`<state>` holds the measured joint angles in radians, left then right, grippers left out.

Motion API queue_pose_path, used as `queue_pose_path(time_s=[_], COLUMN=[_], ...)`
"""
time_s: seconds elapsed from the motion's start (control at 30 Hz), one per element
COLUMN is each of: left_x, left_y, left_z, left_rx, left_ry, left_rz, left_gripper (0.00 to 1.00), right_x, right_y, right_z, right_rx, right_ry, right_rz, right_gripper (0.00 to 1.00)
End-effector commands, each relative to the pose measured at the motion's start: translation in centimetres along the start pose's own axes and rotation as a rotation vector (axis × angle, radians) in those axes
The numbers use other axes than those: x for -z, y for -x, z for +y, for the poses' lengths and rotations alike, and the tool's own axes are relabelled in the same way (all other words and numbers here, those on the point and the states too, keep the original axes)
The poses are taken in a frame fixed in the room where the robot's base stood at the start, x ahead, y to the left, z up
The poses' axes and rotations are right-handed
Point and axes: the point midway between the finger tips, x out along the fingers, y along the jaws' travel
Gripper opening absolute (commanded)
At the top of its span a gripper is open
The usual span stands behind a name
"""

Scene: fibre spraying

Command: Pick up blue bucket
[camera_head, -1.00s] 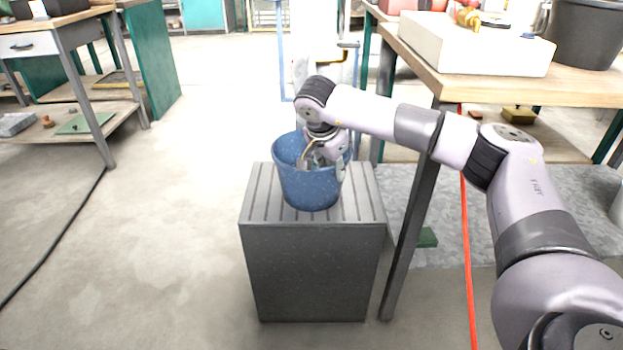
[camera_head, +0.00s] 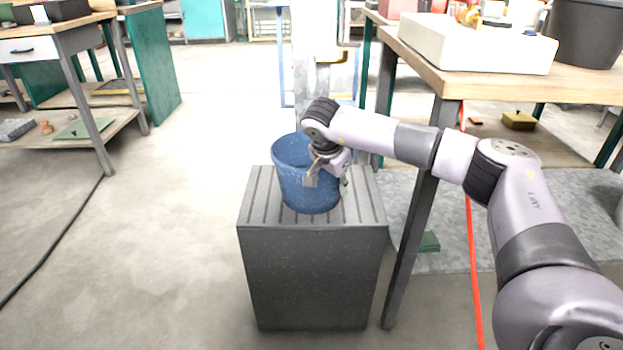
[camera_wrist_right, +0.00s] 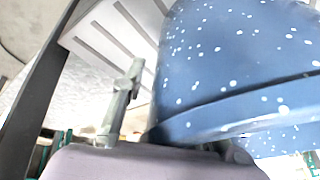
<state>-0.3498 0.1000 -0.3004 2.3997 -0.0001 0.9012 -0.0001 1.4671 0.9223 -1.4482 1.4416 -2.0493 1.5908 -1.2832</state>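The blue bucket (camera_head: 308,190), speckled with white, stands upright on a grey slatted-top stand (camera_head: 258,208). My right gripper (camera_head: 328,180) is at the near right part of its rim, and one finger shows in front of the outer wall. In the right wrist view the bucket (camera_wrist_right: 230,60) fills the right side with its rim low in the picture. One finger of the right gripper (camera_wrist_right: 122,105) shows left of the bucket with a gap to its wall. The other finger is hidden there. The gripper looks open. My left gripper is out of view.
A wooden workbench (camera_head: 590,85) with a white box (camera_head: 470,48) and a dark bucket (camera_head: 583,35) stands at the right, its leg close to the stand. A second bench (camera_head: 75,22) is at the left. The floor left of the stand is clear.

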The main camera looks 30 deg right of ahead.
Motion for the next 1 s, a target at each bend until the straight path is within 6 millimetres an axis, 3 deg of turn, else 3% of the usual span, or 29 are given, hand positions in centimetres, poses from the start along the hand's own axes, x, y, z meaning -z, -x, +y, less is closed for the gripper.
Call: queue_pose_path(time_s=[0.4,1.0], left_x=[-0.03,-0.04], left_y=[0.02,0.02], left_z=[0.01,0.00], left_rx=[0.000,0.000], left_ry=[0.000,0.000], left_rz=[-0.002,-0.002], left_gripper=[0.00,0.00], right_x=[-0.01,0.05], right_y=[0.04,0.03], right_z=[-0.01,0.02], right_rx=[0.000,-0.001], right_ry=[0.000,-0.002], right_rz=[0.000,0.001], right_gripper=[0.00,0.00])
